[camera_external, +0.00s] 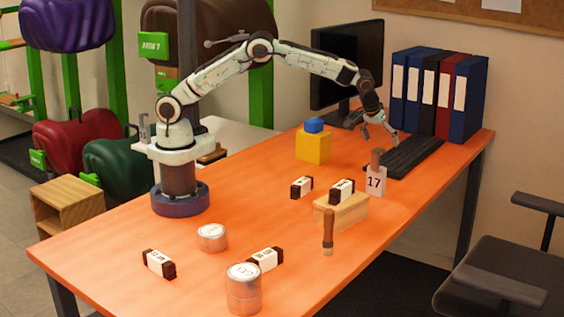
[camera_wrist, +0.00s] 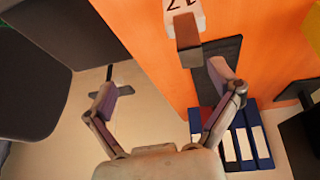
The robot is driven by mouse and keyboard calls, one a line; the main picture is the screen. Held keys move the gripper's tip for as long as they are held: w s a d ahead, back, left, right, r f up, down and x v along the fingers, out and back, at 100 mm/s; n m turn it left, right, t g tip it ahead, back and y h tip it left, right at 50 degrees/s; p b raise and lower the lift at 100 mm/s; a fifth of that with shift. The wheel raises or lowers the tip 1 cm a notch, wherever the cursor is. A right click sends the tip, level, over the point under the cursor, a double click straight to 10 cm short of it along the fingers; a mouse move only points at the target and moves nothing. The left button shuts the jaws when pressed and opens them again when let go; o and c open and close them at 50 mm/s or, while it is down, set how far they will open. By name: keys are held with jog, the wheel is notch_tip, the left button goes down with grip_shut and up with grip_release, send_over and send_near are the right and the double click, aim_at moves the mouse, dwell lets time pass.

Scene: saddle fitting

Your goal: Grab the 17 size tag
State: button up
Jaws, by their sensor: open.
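The 17 size tag (camera_external: 374,181) is a white card with a brown handle on top, standing upright near the right edge of the orange table. In the wrist view, the tag (camera_wrist: 184,9) shows at the top with its brown handle (camera_wrist: 187,36) pointing toward my gripper. My gripper (camera_external: 391,124) is above the table, beyond the tag and higher than it, near the keyboard. In the wrist view, my gripper (camera_wrist: 172,82) has its fingers spread wide with nothing between them.
A black keyboard (camera_external: 404,155) and several binders (camera_external: 428,95) stand behind the tag. A wooden block (camera_external: 341,212) with a dark labelled bar (camera_external: 342,191) is close on its left. A brown-handled tool (camera_external: 328,232) stands in front. A yellow cube (camera_external: 313,147) is further left.

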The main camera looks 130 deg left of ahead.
aim_at(377, 168)
jog(key=shift+g, duration=0.6)
jog(key=s+f, duration=0.1)
jog(key=a+f, duration=0.1)
jog(key=f, duration=0.1)
jog(key=s+f, duration=0.1)
jog(key=shift+s+a+f, duration=0.35)
jog(key=x, duration=0.6)
jog(key=shift+a+f, duration=0.1)
jog(key=shift+f, duration=0.05)
jog(key=c, duration=1.3)
